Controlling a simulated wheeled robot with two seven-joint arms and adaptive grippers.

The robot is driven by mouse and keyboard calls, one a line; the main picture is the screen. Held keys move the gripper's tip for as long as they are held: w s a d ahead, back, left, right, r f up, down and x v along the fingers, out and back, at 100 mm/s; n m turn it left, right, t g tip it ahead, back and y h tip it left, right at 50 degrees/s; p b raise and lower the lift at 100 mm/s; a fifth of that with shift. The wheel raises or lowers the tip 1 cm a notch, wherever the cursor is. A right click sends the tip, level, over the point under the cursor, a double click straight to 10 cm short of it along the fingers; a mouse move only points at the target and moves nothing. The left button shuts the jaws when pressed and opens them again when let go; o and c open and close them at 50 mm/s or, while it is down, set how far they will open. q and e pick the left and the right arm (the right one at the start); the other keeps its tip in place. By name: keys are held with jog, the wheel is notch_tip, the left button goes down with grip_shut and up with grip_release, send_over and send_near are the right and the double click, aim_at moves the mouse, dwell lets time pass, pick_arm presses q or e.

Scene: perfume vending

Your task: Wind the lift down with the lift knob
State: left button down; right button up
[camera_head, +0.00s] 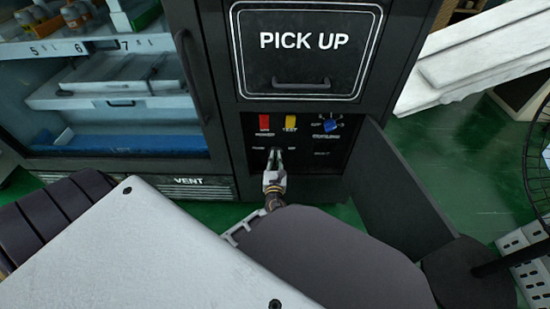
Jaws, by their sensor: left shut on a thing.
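The black vending machine has a small dark control panel (331,156) below its pick-up door. My left gripper (275,156) reaches up to the lower left part of this panel, and its narrow fingers are closed together against a small part there. That part, at the place of the lift knob, is almost wholly hidden by the fingertips. A red switch (264,122), a yellow switch (290,121) and a blue knob (330,126) sit in a row above the fingers. The small panel labels are too blurred to read surely. My right gripper is not in view.
The PICK UP door (304,55) with its handle is shut above the panel. A dark open flap (395,185) stands to the right of the panel. The glass cabinet (100,100) fills the left. Green floor (448,150) and a wire basket (540,150) lie right.

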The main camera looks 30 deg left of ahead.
pick_arm(q)
jog(key=shift+m, duration=0.3)
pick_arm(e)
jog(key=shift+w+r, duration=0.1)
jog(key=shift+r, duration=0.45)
pick_arm(q)
jog(key=c, duration=1.5)
grip_release()
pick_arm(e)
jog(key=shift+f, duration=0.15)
pick_arm(q)
jog(key=shift+v, duration=3.75)
jog(key=shift+s+a, duration=0.1)
